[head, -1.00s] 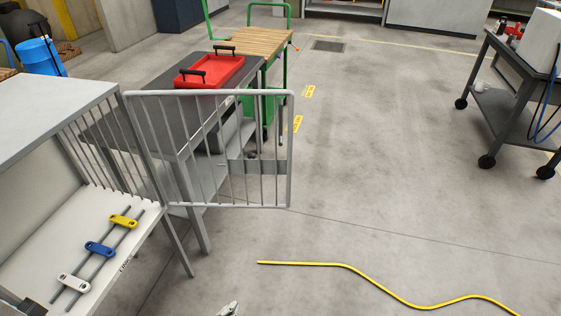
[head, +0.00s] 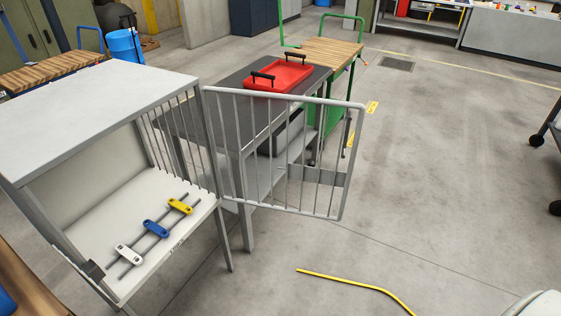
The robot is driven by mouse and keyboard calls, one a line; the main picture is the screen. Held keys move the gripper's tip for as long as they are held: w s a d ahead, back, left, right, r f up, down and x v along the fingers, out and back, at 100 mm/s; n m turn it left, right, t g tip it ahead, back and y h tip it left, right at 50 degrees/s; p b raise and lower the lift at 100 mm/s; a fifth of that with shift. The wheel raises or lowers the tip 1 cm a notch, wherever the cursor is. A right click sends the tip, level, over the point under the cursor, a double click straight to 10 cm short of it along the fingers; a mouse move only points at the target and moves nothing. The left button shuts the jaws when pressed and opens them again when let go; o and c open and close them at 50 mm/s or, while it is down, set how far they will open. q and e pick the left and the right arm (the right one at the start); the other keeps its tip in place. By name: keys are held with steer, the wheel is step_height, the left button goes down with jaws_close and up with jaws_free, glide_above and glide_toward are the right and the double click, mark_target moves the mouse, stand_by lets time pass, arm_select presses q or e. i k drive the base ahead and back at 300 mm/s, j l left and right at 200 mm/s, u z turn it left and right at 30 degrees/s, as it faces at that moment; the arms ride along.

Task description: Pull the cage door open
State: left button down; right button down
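The cage door (head: 335,102) is a grey barred panel in the head view. It stands swung open, jutting out to the right from the cage's front right post. A small flat plate sits among its bars near the free edge. The cage (head: 95,88) is a grey box on legs with a barred right side, and its front is open. Inside, a white (head: 128,254), a blue (head: 156,229) and a yellow (head: 180,206) piece sit on two thin rods. Neither gripper is in view, and nothing of mine touches the door.
Behind the door stand a dark table (head: 190,119) with a red tray (head: 262,87) and a green-framed wooden-top cart (head: 335,52). A yellow hose (head: 345,281) lies on the floor. Floor to the right is largely clear. A pale rounded shape (head: 535,304) cuts into the bottom right corner.

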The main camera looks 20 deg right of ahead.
mark_target(318, 175)
steer(key=l+u, duration=1.2)
steer(key=k+l+u, duration=0.1)
steer(key=l+u, duration=0.3)
steer(key=k+l+u, duration=0.15)
steer(key=l+u, duration=0.3)
steer(key=j, duration=0.1)
